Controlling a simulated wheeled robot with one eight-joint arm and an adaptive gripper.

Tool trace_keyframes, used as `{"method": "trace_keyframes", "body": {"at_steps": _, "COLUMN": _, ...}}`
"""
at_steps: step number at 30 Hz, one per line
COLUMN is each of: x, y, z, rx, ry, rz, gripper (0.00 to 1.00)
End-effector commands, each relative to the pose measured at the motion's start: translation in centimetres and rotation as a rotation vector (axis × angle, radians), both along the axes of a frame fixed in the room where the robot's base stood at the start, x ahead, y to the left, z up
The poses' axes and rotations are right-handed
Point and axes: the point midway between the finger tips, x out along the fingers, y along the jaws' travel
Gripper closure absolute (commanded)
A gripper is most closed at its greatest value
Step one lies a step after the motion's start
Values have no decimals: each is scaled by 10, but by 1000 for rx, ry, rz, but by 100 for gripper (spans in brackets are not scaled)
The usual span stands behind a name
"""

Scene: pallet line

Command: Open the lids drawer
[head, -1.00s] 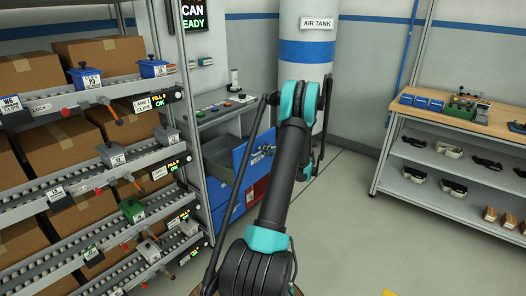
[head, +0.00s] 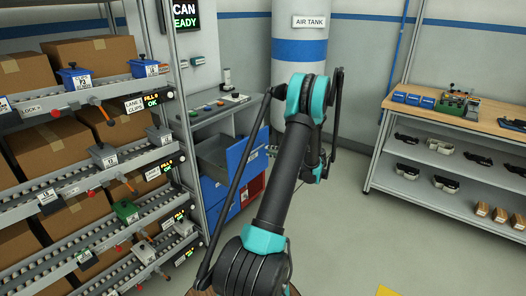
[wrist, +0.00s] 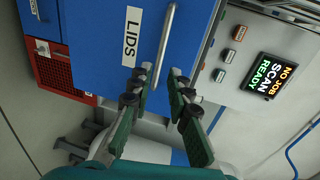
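The lids drawer (head: 248,155) is the top blue drawer of the cabinet left of centre in the head view. It stands pulled out, with its grey inside showing. Its blue front, labelled LIDS, fills the upper middle of the wrist view (wrist: 105,25). A silver bar handle (wrist: 167,32) runs along that front. My gripper (wrist: 160,76) has its fingertips on either side of the lower part of the handle, with a gap between them. In the head view my gripper (head: 271,151) is small and partly hidden by my arm, close to the drawer front.
A red bin front (head: 255,186) lies below the drawer. A flow rack with cartons (head: 95,50) stands at the left. A workbench (head: 470,118) with shelves stands at the right. The air tank (head: 300,50) is behind my arm. The floor between is clear.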

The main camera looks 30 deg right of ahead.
Motion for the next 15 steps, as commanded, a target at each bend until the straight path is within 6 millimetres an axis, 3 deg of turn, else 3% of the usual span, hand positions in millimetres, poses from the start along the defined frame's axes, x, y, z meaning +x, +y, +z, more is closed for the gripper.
{"method": "trace_keyframes", "body": {"at_steps": 6, "x": -25, "y": -10, "z": 5, "rx": 1, "ry": 0, "rz": -1, "gripper": 82}}
{"method": "trace_keyframes", "body": {"at_steps": 15, "x": -30, "y": -11, "z": 7, "rx": 0, "ry": 0, "rz": 0, "gripper": 82}}
